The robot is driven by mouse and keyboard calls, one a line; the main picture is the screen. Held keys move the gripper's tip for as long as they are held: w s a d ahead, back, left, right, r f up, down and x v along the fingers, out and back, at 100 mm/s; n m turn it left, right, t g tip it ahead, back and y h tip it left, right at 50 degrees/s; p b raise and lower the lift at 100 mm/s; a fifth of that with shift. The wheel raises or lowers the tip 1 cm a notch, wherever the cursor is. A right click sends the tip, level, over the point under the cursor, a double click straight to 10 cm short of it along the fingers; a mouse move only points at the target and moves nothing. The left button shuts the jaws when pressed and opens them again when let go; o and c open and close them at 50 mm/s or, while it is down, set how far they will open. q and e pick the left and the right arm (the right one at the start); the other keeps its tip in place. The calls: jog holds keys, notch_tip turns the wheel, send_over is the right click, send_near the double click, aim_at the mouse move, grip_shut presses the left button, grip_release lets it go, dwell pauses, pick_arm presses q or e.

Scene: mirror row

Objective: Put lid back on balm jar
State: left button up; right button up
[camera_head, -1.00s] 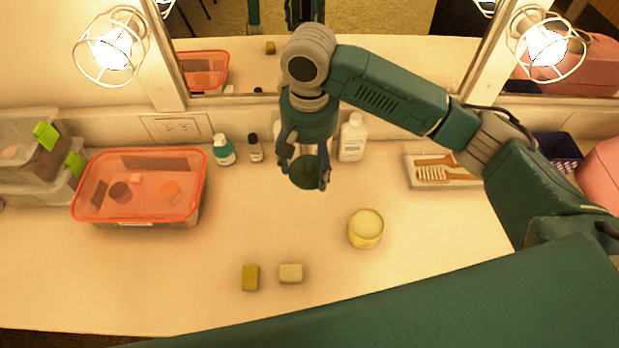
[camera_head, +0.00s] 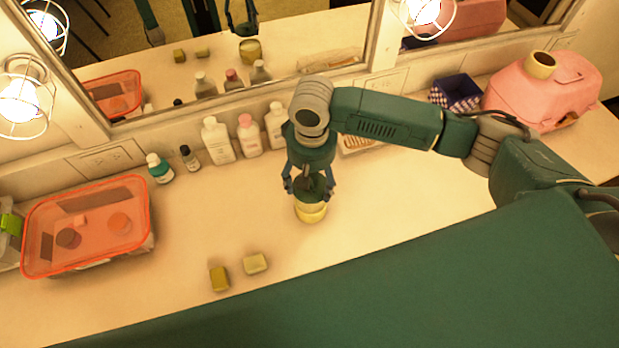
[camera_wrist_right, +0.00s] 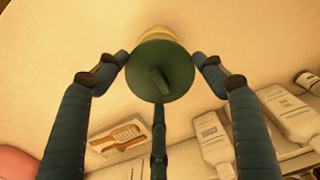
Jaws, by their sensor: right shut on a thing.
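The balm jar (camera_head: 311,214) is a round yellow jar standing upright on the counter, partly hidden under my right gripper (camera_head: 312,188). My right gripper is shut on the dark green round lid (camera_head: 318,183), right over the jar's mouth. In the right wrist view the lid (camera_wrist_right: 160,68) sits between the fingers, with its raised handle facing the camera. A pale yellow strip of the jar (camera_wrist_right: 157,33) shows behind its far edge. I cannot tell whether the lid touches the jar. My left gripper is not in view.
Several bottles (camera_head: 218,141) stand along the mirror wall. A brush tray (camera_head: 360,142) is behind my right arm. An orange-lidded box (camera_head: 88,222) is at left; two small blocks (camera_head: 219,278) (camera_head: 256,263) lie in front. A pink case (camera_head: 540,92) stands at right.

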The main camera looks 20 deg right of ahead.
jog(key=shift+f+b, duration=1.7)
jog(key=shift+b, duration=0.4)
jog(key=shift+f, duration=1)
jog(key=shift+r+p, duration=0.1)
jog(key=shift+p, duration=1.2)
jog(key=shift+f+p, duration=0.2)
jog(key=shift+p, duration=0.3)
jog(key=shift+p, duration=0.6)
dwell(0.4)
jog(key=o, duration=1.1)
